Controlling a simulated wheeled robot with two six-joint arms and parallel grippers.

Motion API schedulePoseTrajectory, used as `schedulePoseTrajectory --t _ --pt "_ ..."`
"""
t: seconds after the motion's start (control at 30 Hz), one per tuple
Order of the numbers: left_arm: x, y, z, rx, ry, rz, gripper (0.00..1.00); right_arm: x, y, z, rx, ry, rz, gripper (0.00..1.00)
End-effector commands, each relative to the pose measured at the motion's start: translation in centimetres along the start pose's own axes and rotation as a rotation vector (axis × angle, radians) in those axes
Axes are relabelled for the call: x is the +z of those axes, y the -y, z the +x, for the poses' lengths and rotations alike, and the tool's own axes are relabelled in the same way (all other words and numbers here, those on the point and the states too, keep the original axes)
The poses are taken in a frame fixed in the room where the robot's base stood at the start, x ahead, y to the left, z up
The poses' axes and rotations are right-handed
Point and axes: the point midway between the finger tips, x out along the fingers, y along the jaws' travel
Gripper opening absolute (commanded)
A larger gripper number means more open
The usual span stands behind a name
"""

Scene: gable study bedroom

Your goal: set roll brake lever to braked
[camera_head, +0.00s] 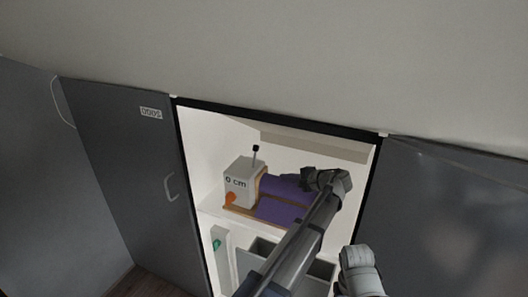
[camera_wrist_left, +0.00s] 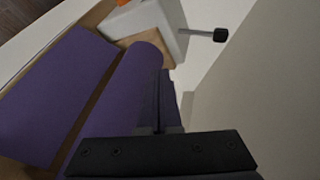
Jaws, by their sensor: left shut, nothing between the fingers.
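A pale box (camera_head: 241,177) marked "0 cm" stands at the left end of a purple roll (camera_head: 280,190) in the open cabinet. A thin lever with a black knob (camera_head: 255,149) rises nearly upright from its top; I take this as the roll brake lever. In the left wrist view the black knob (camera_wrist_left: 220,35) is at upper right, on a metal rod from the box (camera_wrist_left: 150,22). My left gripper (camera_head: 284,180) is over the roll, right of the box, apart from the lever. Its fingers (camera_wrist_left: 160,100) are shut and empty. My right gripper is not in view.
An orange knob (camera_head: 231,198) is on the box's front. Grey bins (camera_head: 262,246) and a pale post with a green part (camera_head: 217,244) stand below. The grey door (camera_head: 120,170) is at left, a dark panel (camera_head: 455,210) at right. The cabinet's frame bounds the opening closely.

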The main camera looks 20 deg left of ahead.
Motion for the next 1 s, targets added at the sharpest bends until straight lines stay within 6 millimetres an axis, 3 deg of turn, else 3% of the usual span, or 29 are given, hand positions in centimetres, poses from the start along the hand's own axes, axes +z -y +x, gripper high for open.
schedulePoseTrajectory --t 0.03,0.1,0.3,0.77,1.0 --pt "-1.7 1.8 0.9 -0.055 0.014 0.023 0.0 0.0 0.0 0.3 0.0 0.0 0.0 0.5" --pt "-2.8 3.9 1.6 -0.125 0.031 0.054 0.0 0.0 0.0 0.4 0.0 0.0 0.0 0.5" --pt "-4.4 7.5 2.5 -0.247 0.065 0.112 0.0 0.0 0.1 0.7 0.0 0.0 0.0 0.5" --pt "-4.5 8.2 2.6 -0.271 0.073 0.124 0.0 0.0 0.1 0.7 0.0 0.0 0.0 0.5" --pt "-4.4 8.8 5.3 -0.269 0.075 0.122 0.0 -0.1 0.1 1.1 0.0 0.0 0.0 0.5"
